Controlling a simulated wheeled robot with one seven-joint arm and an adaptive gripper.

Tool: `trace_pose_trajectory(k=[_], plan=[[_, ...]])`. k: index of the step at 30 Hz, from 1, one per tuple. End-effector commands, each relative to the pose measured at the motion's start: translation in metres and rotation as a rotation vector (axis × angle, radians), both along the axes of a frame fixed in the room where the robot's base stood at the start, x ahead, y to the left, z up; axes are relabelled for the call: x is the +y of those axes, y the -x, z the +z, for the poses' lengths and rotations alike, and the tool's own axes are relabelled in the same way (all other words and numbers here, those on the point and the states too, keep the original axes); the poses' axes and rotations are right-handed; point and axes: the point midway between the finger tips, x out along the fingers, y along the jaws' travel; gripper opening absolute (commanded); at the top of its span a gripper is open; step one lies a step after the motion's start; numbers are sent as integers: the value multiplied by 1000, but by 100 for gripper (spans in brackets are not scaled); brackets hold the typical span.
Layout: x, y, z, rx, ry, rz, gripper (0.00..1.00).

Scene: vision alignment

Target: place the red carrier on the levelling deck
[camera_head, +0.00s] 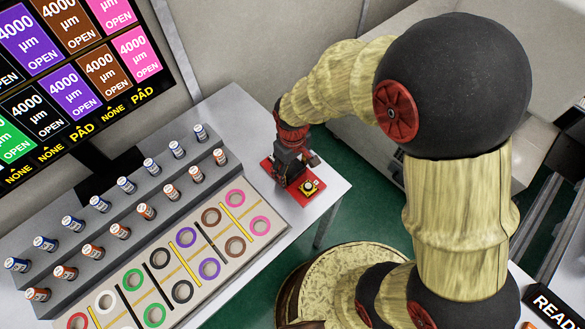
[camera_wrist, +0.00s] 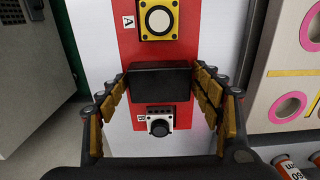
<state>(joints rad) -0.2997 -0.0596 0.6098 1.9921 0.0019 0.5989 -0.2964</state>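The red carrier (camera_head: 304,197) is a red plate at the right corner of the pale table, close to its edge. In the wrist view the carrier (camera_wrist: 185,52) bears a yellow square with a white disc marked A, a black block in its middle, and a black knob on a white base marked B. My gripper (camera_head: 290,170) is over the carrier. In the wrist view my gripper's fingertips (camera_wrist: 160,78) sit against both sides of the black block and look closed on it. I cannot make out the levelling deck.
A sloped panel (camera_head: 165,250) with coloured rings lies left of the carrier. Behind it, a grey rack (camera_head: 115,215) holds several small labelled cylinders. A display (camera_head: 70,70) hangs on the wall. A READY sign (camera_head: 556,308) shows at lower right. Green floor (camera_head: 358,204) shows beyond the table edge.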

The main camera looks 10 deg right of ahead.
Motion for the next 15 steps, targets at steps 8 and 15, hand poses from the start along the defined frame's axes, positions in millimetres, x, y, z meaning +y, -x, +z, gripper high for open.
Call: trace_pose_trajectory(k=[8, 15], plan=[[0, 0, 0, 0, 0, 0, 74], [0, 0, 9, -1, -1, 0, 74]])
